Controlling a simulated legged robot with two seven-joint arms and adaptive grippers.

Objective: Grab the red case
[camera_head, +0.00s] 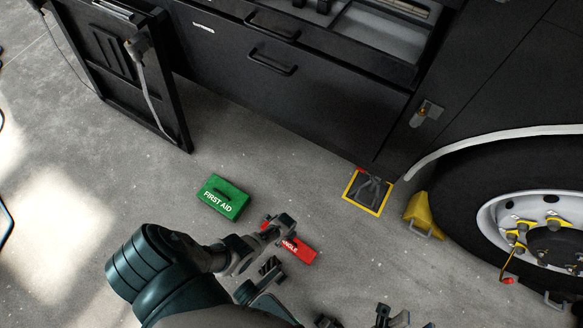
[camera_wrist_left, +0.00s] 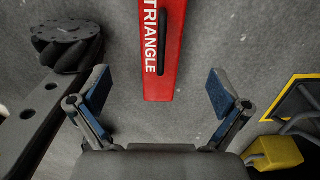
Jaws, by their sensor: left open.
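The red case (camera_head: 301,250) lies on the grey floor, partly hidden behind my left gripper (camera_head: 277,246) in the head view. In the left wrist view the red case (camera_wrist_left: 163,60), marked TRIANGLE, has a dark handle along it. Its near end lies ahead, between the lines of the two blue-padded fingers of my left gripper (camera_wrist_left: 158,92). The fingers are spread wide, with nothing held and gaps on both sides of the case. Dark parts that look like my right gripper (camera_head: 384,315) show at the bottom edge of the head view, cut off.
A green first aid case (camera_head: 222,198) lies left of the red case. A yellow-edged framed item (camera_head: 367,191) and a yellow wheel chock (camera_head: 422,214) lie to the right, by the large wheel (camera_head: 535,215). Black drawers (camera_head: 290,75) stand behind.

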